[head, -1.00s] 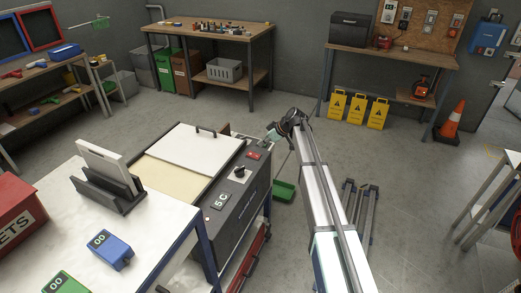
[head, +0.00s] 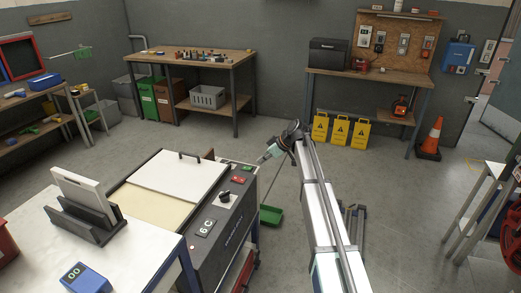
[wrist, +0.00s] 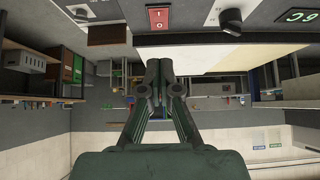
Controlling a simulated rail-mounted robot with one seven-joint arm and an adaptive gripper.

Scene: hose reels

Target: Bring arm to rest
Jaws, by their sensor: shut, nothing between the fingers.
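My arm reaches away from me in the head view. My gripper (head: 266,157) is at its far end, small and partly dark, just right of the grey machine's back corner. In the wrist view my gripper (wrist: 159,66) has its dark fingers together with nothing between them. The machine (head: 215,225) has a white lid, a dark front panel, a black knob and a red switch. Its red switch (wrist: 158,18) and knob (wrist: 232,20) show at the top of the wrist view. The gripper appears apart from the machine.
A white table (head: 135,250) holding a black rack (head: 85,218) stands at near left. A green tray (head: 271,215) is low beside the machine. Yellow signs (head: 341,132) and an orange cone (head: 432,137) stand at the back right. Open floor lies right of my arm.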

